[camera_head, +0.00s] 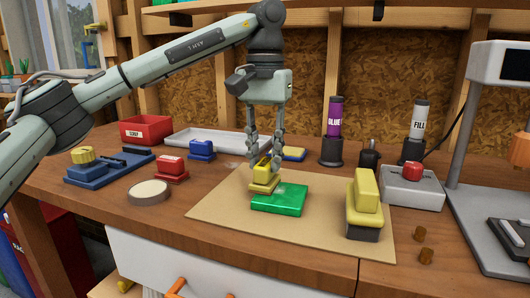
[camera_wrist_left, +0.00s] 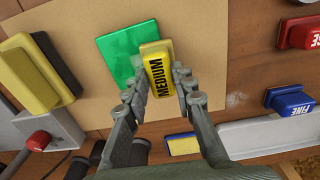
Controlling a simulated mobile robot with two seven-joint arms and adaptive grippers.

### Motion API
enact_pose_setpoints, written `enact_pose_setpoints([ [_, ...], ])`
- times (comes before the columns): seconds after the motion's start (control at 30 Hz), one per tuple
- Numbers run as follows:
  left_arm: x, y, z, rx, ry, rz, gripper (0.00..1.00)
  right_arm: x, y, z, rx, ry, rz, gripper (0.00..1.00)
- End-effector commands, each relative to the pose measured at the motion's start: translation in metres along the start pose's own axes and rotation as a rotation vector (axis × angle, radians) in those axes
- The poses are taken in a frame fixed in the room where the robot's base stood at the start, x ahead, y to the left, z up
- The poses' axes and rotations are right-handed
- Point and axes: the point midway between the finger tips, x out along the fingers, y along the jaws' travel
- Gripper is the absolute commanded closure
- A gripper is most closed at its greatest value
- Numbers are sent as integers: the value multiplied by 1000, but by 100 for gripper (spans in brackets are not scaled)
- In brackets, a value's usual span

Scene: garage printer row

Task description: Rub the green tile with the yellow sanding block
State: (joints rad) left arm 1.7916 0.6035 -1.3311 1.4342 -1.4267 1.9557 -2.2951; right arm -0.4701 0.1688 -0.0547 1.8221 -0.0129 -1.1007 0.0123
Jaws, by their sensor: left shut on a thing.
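The yellow sanding block (camera_head: 264,183), with a raised handle, is between the fingers of my left gripper (camera_head: 264,158), which is shut on it. In the left wrist view the block's top reads MEDIUM (camera_wrist_left: 157,75), and the gripper (camera_wrist_left: 158,98) grips its sides. The green tile (camera_head: 282,200) lies flat on a tan board; it also shows in the left wrist view (camera_wrist_left: 119,55). The block is at the tile's back left edge and overlaps it in the wrist view. I cannot tell whether they touch. My right gripper is not in view.
A larger yellow block with a dark base (camera_head: 364,205) stands on the board (camera_head: 310,235) at right. A red block (camera_head: 171,169) and a blue block (camera_head: 202,150) are at left. A round tin (camera_head: 149,192) sits near the front edge. Glue (camera_head: 334,118) and fill bottles (camera_head: 418,120) stand behind.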

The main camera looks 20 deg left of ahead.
Motion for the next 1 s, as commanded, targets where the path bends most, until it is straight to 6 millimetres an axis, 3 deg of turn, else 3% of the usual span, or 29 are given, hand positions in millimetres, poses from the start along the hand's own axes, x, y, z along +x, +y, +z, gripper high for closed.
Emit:
enact_pose_setpoints([
  [0.23, -1, 5, 0, 0, 0, 0, 98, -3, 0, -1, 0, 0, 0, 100],
  [0.7, -2, 40, -2, 0, -1, 0, 98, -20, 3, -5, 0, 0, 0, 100],
  [1.0, 2, 33, -2, -2, 0, 0, 98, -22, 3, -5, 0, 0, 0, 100],
])
